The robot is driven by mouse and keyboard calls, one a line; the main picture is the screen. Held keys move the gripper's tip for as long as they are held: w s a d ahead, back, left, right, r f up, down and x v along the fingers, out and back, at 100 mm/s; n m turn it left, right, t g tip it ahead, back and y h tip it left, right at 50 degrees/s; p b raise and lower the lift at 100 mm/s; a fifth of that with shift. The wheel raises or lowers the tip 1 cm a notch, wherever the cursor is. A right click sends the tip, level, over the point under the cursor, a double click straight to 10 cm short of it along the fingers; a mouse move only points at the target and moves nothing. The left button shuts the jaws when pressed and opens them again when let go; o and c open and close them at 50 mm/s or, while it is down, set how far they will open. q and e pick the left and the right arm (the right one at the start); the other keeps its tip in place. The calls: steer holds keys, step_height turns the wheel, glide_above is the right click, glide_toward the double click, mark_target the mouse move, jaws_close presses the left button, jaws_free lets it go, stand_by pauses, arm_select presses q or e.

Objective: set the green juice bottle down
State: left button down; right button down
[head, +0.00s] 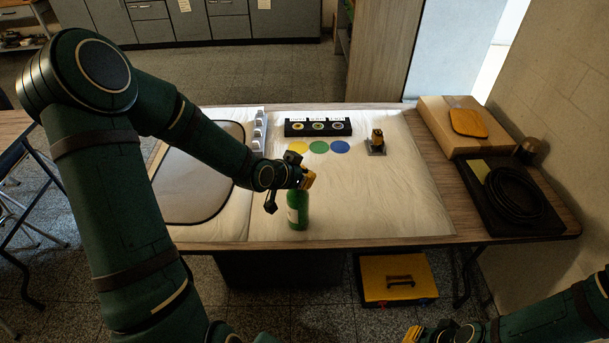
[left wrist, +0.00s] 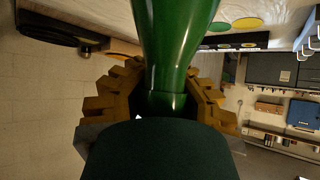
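The green juice bottle (head: 298,208) is upright at the front of the white-covered table, with a pale label on its side. Whether its base touches the cloth I cannot tell for sure. My left gripper (head: 306,178) is at its top. In the left wrist view the yellow fingers (left wrist: 166,90) are closed around the neck of the bottle (left wrist: 174,35), one on each side. The cap end is hidden behind the dark palm. My right gripper (head: 414,335) shows only in part at the bottom edge, away from the table; its opening is not clear.
Yellow, green (head: 319,147) and blue discs lie before a black three-slot holder (head: 318,127). A small block with a padlock-like piece (head: 377,142) stands right of them. A grey mat (head: 200,180) lies left. A coiled cable (head: 513,192) sits far right. Cloth right of the bottle is clear.

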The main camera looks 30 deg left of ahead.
arm_select(q)
steer(key=shift+f, duration=0.15)
steer(key=c, duration=1.1)
jaws_free()
steer(key=shift+c, duration=0.2)
